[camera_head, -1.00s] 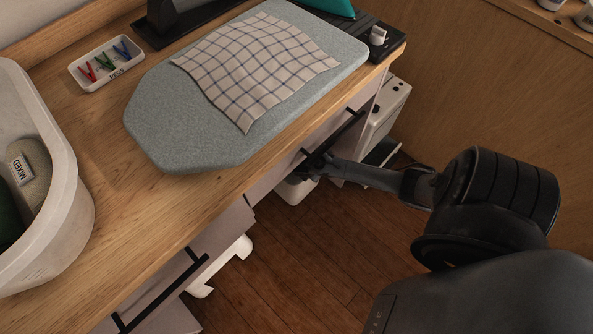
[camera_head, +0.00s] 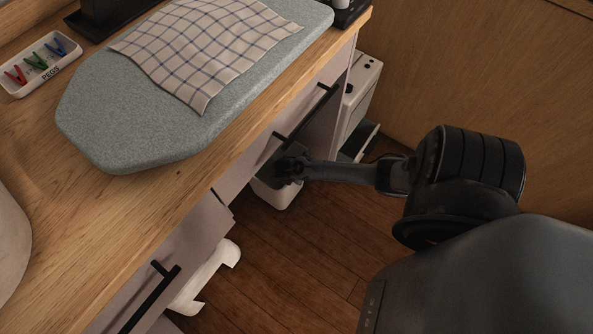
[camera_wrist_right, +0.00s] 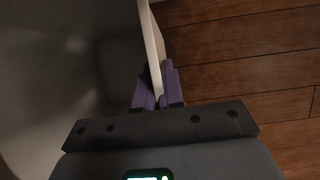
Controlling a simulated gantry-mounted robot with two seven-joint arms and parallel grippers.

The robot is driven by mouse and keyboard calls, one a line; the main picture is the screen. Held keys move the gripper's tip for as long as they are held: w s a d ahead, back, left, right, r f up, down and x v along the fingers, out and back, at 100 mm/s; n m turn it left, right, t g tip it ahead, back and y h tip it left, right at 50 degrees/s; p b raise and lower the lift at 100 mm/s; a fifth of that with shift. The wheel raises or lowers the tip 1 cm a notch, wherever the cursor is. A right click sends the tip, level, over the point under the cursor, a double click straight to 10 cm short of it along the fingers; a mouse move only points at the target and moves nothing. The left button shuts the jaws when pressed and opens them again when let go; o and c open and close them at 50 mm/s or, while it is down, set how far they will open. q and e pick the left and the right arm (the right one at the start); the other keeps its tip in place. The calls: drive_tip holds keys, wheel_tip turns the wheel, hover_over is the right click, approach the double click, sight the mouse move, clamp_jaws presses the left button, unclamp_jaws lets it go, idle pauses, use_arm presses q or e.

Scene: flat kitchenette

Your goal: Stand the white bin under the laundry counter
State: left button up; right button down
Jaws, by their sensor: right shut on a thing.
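The white bin (camera_head: 277,194) shows partly below the counter's drawer front in the head view, its upper part hidden by my right gripper and the drawer. My right gripper (camera_head: 287,170) is at its rim. In the right wrist view, the purple fingers (camera_wrist_right: 159,88) are shut on the bin's thin wall (camera_wrist_right: 151,40), with the pale inside of the bin (camera_wrist_right: 60,80) to the left. The laundry counter (camera_head: 150,205) is wooden-topped with pale fronts. I cannot tell whether the bin touches the floor. My left gripper is not in view.
Black handles (camera_head: 305,112) stick out from the counter front, one just above my gripper. A white appliance (camera_head: 358,95) stands beyond the counter's far end. A white object (camera_head: 208,275) lies low under the near drawer. The wooden floor (camera_head: 300,270) is clear in the middle.

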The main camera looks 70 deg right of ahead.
drive_tip(key=shift+w+f, duration=0.1)
drive_tip(key=shift+f, duration=0.35)
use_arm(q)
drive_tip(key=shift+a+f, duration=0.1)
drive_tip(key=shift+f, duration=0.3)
use_arm(e)
drive_tip(key=shift+f, duration=0.15)
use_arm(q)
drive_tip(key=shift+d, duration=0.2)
use_arm(e)
drive_tip(key=c, duration=1.3)
unclamp_jaws()
drive_tip(key=shift+o, duration=0.2)
